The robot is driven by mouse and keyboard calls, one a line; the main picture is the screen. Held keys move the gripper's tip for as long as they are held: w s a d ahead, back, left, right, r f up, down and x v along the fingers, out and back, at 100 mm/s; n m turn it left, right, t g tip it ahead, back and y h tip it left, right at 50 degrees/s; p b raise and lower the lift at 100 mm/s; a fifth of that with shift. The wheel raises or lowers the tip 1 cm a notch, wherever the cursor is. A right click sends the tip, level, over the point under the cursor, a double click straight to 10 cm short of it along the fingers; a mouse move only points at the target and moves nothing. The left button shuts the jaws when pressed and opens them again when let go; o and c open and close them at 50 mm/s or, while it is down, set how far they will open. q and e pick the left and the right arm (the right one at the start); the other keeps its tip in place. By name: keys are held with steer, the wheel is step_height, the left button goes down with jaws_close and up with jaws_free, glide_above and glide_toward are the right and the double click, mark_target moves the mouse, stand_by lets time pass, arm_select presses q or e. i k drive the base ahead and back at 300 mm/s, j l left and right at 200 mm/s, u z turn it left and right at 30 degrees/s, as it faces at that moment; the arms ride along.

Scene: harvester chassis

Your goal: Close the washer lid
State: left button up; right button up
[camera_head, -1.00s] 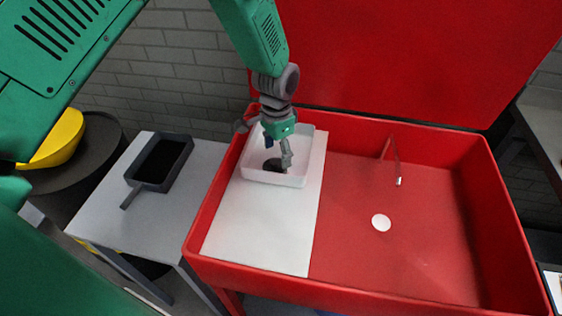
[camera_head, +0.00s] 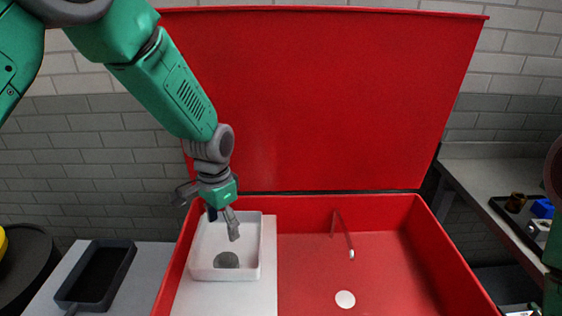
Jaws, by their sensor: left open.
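The red washer (camera_head: 385,270) stands in front of me with an open basin. Its large red lid (camera_head: 330,95) is raised, standing nearly upright along the back edge. My left gripper (camera_head: 210,215) is open and empty, over the back of a white tray (camera_head: 258,262) at the basin's left side. The gripper's fingers point down and hide part of the tray's back rim. A dark round part (camera_head: 227,260) lies in the tray. My right gripper is not in view; a dark and green piece at the right edge looks like my right arm.
A white board lies under the tray, and a thin faucet (camera_head: 343,235) and a white disc (camera_head: 345,299) are in the basin. A dark pan (camera_head: 97,275) lies on a grey table at left. A bench (camera_head: 480,185) with small items is at right. A brick wall is behind.

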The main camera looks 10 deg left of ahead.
mark_target(311, 97)
steer(key=k+j, duration=0.1)
steer(key=k, duration=0.4)
steer(key=k+j, duration=0.1)
steer(key=k, duration=0.4)
